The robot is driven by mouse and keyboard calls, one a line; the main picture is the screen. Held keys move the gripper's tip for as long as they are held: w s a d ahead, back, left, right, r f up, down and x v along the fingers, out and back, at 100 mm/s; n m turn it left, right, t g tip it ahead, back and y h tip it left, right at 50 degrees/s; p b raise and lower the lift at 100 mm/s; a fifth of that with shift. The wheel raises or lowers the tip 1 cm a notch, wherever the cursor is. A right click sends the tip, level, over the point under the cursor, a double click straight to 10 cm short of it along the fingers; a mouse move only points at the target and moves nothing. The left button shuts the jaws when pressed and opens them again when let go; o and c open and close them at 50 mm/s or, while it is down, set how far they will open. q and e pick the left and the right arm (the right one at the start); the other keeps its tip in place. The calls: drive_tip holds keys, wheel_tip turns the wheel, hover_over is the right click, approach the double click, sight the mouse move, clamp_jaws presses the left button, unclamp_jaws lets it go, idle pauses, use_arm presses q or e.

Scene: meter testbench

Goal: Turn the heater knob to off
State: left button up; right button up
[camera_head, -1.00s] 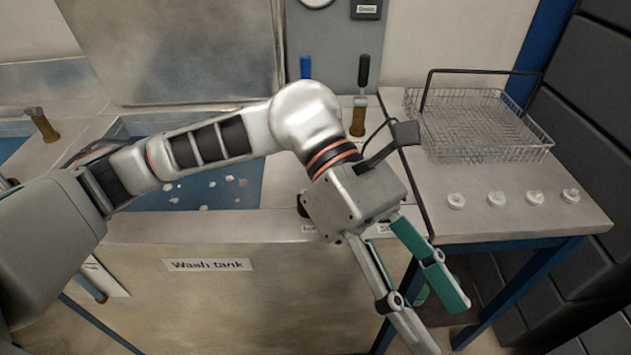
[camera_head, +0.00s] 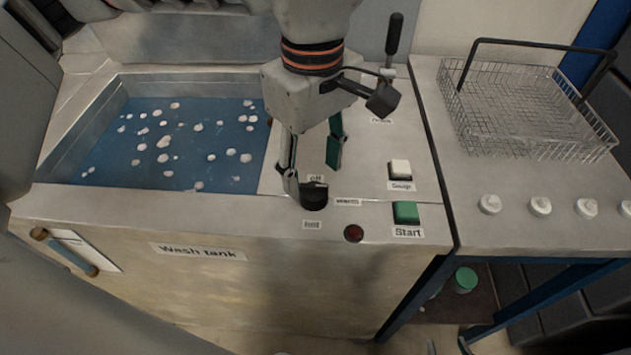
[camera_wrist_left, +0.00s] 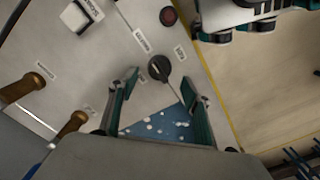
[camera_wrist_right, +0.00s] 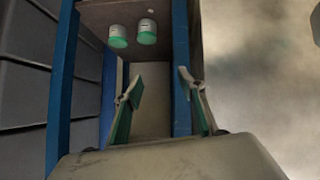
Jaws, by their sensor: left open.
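The black heater knob (camera_head: 314,197) sits on the wash tank's front panel, with small labels around it. It also shows in the left wrist view (camera_wrist_left: 159,68). I cannot tell its pointer direction. My left gripper (camera_head: 313,168) points down at the panel, open, its fingers to either side of and slightly behind the knob. In the left wrist view (camera_wrist_left: 160,77) the knob appears between the fingertips; contact is unclear. My right gripper (camera_wrist_right: 160,84) is open and empty in the right wrist view, away from the panel.
A dark red lamp (camera_head: 353,233), a green Start button (camera_head: 406,212) and a white button (camera_head: 400,169) are right of the knob. The tank's blue water (camera_head: 110,150) holds white pieces. A wire basket (camera_head: 530,110) stands on the right table. A black-handled lever (camera_head: 394,35) rises behind.

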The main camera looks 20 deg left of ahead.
sight(313, 185)
use_arm(q)
drive_tip(key=shift+f, duration=2.4)
drive_tip(key=c, duration=1.1)
